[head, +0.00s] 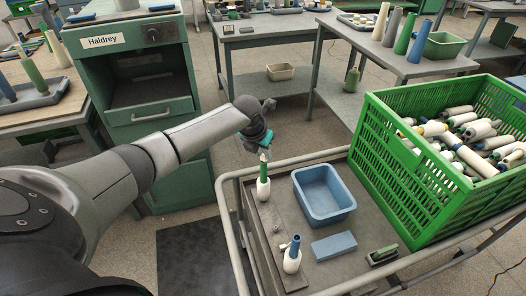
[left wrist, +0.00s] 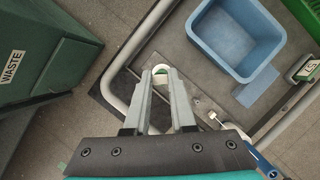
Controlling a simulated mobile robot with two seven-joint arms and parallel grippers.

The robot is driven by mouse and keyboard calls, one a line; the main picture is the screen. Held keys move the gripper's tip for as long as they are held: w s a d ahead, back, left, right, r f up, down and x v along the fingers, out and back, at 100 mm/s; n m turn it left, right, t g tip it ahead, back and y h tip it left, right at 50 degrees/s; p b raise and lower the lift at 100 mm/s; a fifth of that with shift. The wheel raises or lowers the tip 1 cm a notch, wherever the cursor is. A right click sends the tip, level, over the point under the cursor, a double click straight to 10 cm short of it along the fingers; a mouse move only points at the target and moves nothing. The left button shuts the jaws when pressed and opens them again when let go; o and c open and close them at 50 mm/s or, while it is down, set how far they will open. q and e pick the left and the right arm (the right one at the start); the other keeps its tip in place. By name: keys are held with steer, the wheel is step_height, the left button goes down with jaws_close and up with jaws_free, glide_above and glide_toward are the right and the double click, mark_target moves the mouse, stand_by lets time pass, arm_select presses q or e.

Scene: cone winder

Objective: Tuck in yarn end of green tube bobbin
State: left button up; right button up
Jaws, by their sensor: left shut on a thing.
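The green tube bobbin (head: 263,188) stands upright on a dark board at the left of the trolley top, a green tube above white yarn. My left gripper (head: 265,155) is directly over it, pointing down, with its fingertips at the tube's top. In the left wrist view the two grey fingers of my left gripper (left wrist: 160,75) are a little apart, shut on the green tube bobbin (left wrist: 165,72), whose pale, green-edged end shows at the tips. The loose yarn end is too fine to make out. My right gripper is not in view.
A blue tube bobbin (head: 292,258) stands on the same board, nearer me. A green crate (head: 405,185) of bobbins stands farther right. The trolley's rail (head: 237,230) borders the left.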

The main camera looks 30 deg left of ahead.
arm_select(q)
steer(key=o, duration=1.4)
stand_by(0.4)
